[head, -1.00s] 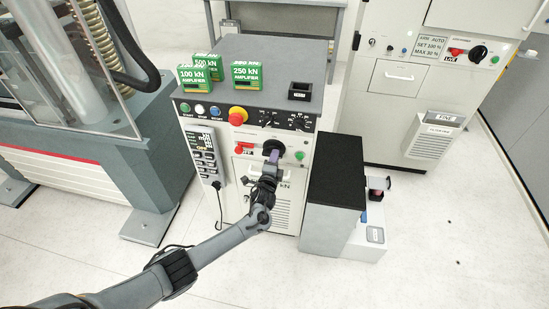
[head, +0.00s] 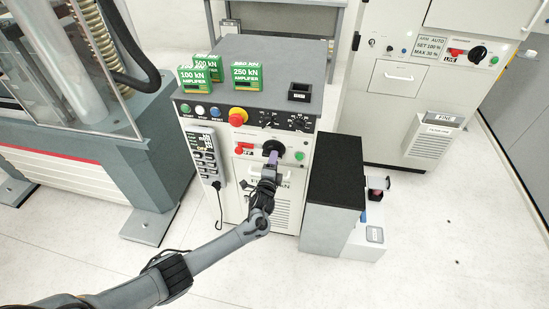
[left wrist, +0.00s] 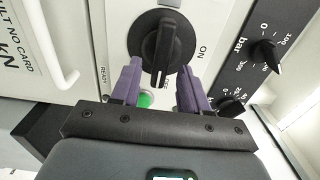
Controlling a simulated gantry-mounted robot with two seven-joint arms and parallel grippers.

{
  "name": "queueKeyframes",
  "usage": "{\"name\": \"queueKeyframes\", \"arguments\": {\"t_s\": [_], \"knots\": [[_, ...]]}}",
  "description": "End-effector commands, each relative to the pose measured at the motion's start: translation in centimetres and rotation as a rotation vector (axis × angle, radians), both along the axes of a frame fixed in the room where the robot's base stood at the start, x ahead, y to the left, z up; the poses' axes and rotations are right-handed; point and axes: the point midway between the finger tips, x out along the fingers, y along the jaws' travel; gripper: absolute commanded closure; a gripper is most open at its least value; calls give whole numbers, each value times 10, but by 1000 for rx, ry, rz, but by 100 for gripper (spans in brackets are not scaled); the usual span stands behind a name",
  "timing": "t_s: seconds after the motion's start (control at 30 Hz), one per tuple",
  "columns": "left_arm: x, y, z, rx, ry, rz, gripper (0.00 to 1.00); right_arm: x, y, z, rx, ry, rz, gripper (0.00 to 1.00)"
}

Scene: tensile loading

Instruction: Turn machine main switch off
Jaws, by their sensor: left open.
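The main switch is a round black rotary knob with a raised bar handle (left wrist: 160,45) on the front of the control cabinet (head: 262,190). In the left wrist view its bar runs nearly up and down the picture, with the word ON to its right. In the head view the knob (head: 274,147) is partly hidden behind my gripper. My left gripper (left wrist: 160,75) has purple fingers, spread open, one on each side of the bar's lower end. I see a gap on both sides. It also shows in the head view (head: 271,160). My right gripper is out of view.
A red emergency stop (head: 238,116) sits above. A handset (head: 203,155) hangs at left. A second cabinet (head: 400,80) has a similar knob (head: 478,54). A black-topped box (head: 335,170) stands at right.

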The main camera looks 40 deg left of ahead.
Motion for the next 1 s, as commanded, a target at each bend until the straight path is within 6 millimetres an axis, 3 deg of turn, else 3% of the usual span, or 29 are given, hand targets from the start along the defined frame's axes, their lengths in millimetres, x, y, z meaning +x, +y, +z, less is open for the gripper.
{"name": "queueKeyframes", "arguments": {"t_s": [0.3, 0.5, 1.0], "knots": [[-50, -24, 2, 0, 1, -2, 55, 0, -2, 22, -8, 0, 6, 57], [-72, -35, 1, 0, 1, -1, 55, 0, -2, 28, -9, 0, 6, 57], [-81, -40, 0, 0, 0, -1, 55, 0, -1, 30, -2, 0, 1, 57]]}}
